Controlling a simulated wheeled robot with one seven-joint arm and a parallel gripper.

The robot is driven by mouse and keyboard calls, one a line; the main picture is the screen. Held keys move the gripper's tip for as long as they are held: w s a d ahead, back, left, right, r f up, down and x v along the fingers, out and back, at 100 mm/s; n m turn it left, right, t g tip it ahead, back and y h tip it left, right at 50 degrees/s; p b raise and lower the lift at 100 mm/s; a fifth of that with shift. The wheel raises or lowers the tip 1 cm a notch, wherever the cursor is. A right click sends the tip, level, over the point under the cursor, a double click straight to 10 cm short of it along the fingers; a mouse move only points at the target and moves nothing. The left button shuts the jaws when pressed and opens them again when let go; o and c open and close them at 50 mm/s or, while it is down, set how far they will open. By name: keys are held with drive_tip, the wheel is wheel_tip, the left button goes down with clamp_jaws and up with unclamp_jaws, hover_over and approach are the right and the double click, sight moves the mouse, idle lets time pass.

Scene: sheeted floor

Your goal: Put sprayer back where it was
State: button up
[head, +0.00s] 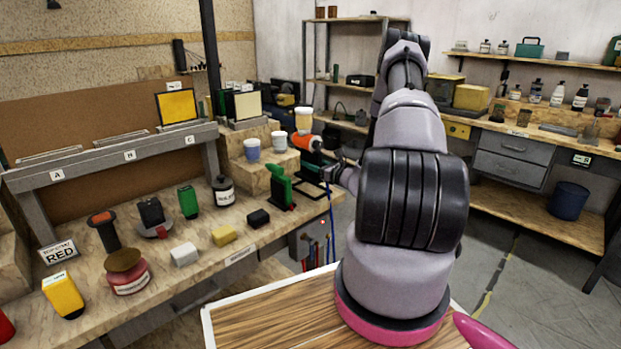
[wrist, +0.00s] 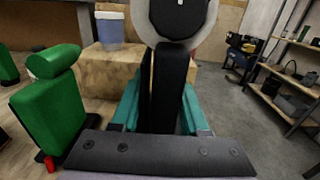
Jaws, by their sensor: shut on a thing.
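The sprayer (head: 306,142) has an orange body, a dark handle and a pale cup with an orange-brown band on top. It appears upright in the head view, near the bench's far right end. My gripper (head: 328,171) is shut on its handle. In the wrist view, the black handle of the sprayer (wrist: 170,75) stands between the teal fingers of my gripper (wrist: 160,112), with a round pale part above. Whether the sprayer's base touches anything is hidden.
A wooden block (head: 254,176) with small cups (head: 252,149) stands left of the sprayer. A green tool (head: 281,187) stands close by on the bench (head: 205,255), also at left in the wrist view (wrist: 58,105). Several bottles and blocks crowd the bench. Floor (head: 520,290) is open at right.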

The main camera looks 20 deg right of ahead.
sight(311, 175)
drive_tip(key=shift+f, duration=2.35)
drive_tip(key=shift+f, duration=0.15)
drive_tip(key=o, duration=0.8)
